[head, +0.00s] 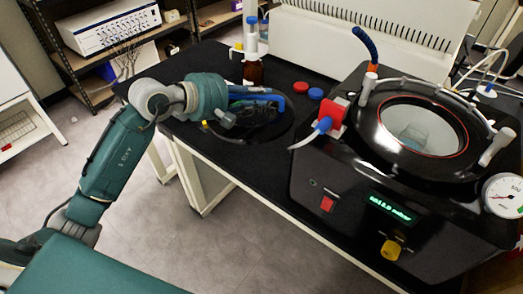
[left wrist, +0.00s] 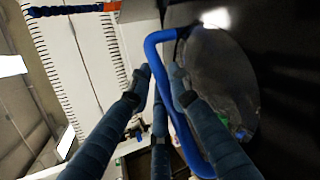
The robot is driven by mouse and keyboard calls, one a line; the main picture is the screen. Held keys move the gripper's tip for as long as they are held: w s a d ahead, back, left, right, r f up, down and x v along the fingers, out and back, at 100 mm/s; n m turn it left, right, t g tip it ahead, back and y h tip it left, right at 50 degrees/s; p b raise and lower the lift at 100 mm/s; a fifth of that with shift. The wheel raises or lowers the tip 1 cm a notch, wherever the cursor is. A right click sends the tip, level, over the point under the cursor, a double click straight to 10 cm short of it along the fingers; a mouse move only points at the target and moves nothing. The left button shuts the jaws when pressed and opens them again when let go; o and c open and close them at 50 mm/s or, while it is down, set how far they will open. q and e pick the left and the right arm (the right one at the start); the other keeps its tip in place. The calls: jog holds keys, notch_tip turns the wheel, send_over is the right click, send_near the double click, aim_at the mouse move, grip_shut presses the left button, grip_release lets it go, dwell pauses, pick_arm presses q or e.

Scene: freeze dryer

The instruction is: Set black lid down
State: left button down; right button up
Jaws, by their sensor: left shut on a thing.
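The black lid (head: 283,128) is a dark, glossy disc with a blue bar handle (head: 268,98). In the head view it is over the black bench top, left of the freeze dryer (head: 345,185). My left gripper (head: 258,110) is shut on the lid's handle. In the left wrist view the fingers (left wrist: 161,88) are at the blue handle (left wrist: 176,115), with the lid's shiny face (left wrist: 225,75) to the right. I cannot tell whether the lid touches the bench. My right gripper is not in view.
The freeze dryer's round chamber (head: 420,128) is uncovered. Red and blue caps (head: 301,88) lie just beyond the lid. A brown bottle (head: 253,70) stands behind it. A red valve (head: 333,115) with a white tube is to the right. The bench (head: 190,135) has a front edge close by.

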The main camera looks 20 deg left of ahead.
pick_arm(q)
jog(key=shift+n+t+y, duration=0.5)
jog(key=shift+n+y, duration=0.1)
jog(key=w+r, duration=0.1)
jog(key=w, duration=0.1)
jog(key=w+r, duration=0.1)
jog(key=w, duration=0.1)
jog(key=w+r, duration=0.2)
jog(key=shift+w+d+b, duration=0.1)
jog(key=shift+d+b, duration=0.15)
jog(key=shift+b, duration=0.05)
jog(key=shift+w+f+b, duration=0.4)
jog(key=shift+w, duration=0.25)
jog(key=f, duration=0.2)
jog(key=f+b, duration=0.1)
jog(key=shift+w+f+n+y, duration=0.3)
jog(key=shift+f, duration=0.1)
jog(key=shift+f+p, duration=0.8)
jog(key=shift+f, duration=9.4)
jog(key=c, duration=1.6)
grip_release()
jog(key=shift+s+f, duration=0.1)
jog(key=shift+s, duration=0.1)
